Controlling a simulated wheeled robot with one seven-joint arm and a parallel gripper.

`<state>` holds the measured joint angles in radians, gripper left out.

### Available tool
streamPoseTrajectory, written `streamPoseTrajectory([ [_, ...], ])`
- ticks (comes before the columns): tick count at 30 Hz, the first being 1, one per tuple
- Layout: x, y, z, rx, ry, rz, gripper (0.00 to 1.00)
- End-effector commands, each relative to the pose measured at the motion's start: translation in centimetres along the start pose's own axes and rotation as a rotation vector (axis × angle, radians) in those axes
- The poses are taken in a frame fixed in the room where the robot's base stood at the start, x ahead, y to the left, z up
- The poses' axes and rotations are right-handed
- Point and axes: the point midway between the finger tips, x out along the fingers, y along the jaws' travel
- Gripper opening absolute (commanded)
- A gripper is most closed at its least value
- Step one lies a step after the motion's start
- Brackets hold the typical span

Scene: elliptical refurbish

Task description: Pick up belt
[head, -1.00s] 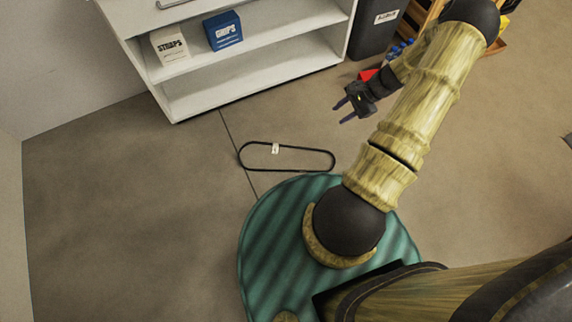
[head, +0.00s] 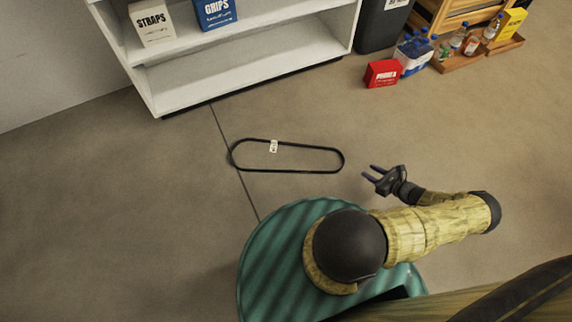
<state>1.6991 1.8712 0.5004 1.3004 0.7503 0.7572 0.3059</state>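The belt (head: 309,172) is a thin black closed loop, a long oval lying flat on the brown floor in the middle of the head view. A small white tag (head: 273,146) is on its far side. My gripper (head: 368,173) is to the right of the belt's right end, apart from it. Its two dark fingers are spread and point left toward the belt, with nothing between them. How high the gripper is above the floor is hard to tell.
A white shelf (head: 250,65) with a STRAPS box (head: 152,24) and a GRIPS box (head: 215,12) stands behind the belt. A red box (head: 382,74), bottles and a dark bin (head: 381,30) are at the back right. Floor around the belt is clear.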

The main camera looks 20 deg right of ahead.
Motion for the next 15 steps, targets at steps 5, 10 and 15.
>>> streamPoseTrajectory([
  [5,0.02,-0.21,-1.74,0.039,-0.020,-0.042,0.36],
  [10,-0.01,-0.18,-1.59,0.037,-0.019,-0.039,0.36],
  [15,0.58,-0.16,-1.69,0.036,-0.018,-0.037,0.36],
])
